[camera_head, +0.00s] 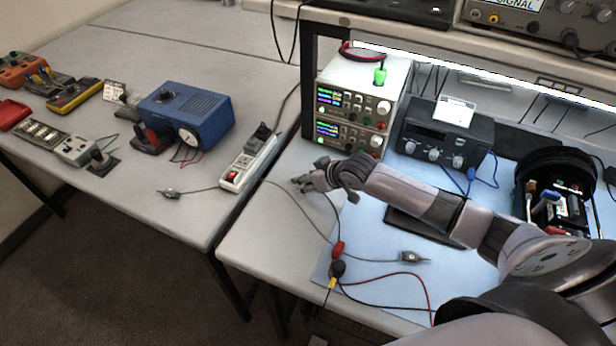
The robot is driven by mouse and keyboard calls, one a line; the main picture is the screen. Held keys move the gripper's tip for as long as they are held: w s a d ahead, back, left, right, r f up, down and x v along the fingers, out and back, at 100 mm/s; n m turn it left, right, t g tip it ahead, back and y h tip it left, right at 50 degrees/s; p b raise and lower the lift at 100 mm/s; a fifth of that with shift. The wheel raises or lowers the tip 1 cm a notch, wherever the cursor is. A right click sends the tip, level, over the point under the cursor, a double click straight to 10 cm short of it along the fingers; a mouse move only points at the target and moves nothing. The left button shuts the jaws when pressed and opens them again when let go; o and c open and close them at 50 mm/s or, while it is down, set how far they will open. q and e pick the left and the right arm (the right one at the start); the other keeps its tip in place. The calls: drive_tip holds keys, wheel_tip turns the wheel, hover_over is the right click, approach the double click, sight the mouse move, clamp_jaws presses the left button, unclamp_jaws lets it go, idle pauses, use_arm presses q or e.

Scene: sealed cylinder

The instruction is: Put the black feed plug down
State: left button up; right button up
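My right arm reaches in from the right across the blue mat (372,228). Its gripper (304,184) is low over the white bench, just right of the power strip (248,160). The gripper is small and seen from behind, so I cannot tell whether its fingers are open or shut on something. A dark cable runs down from beside it. I cannot make out for sure which item is the black feed plug. A black plug (262,132) sits at the far end of the power strip. Another dark plug (338,268) with a yellow part lies near the front edge. My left gripper is not in view.
A two-unit power supply (352,104), a black radio-like unit (440,140) and a round black container (560,185) stand behind. A grey inline connector (408,257) lies on the mat. A blue box (185,115) stands on the left table. Loose cables cross the front bench.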

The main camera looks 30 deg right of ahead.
drive_tip(key=shift+s+d+f, duration=0.2)
drive_tip(key=shift+s+f, duration=0.15)
drive_tip(key=shift+f, duration=0.15)
drive_tip(key=shift+r, duration=0.25)
drive_tip(key=w+r+b+v, duration=0.1)
drive_tip(key=v, duration=1.1)
drive_tip(key=shift+s+r, duration=0.2)
drive_tip(key=shift+r, duration=0.1)
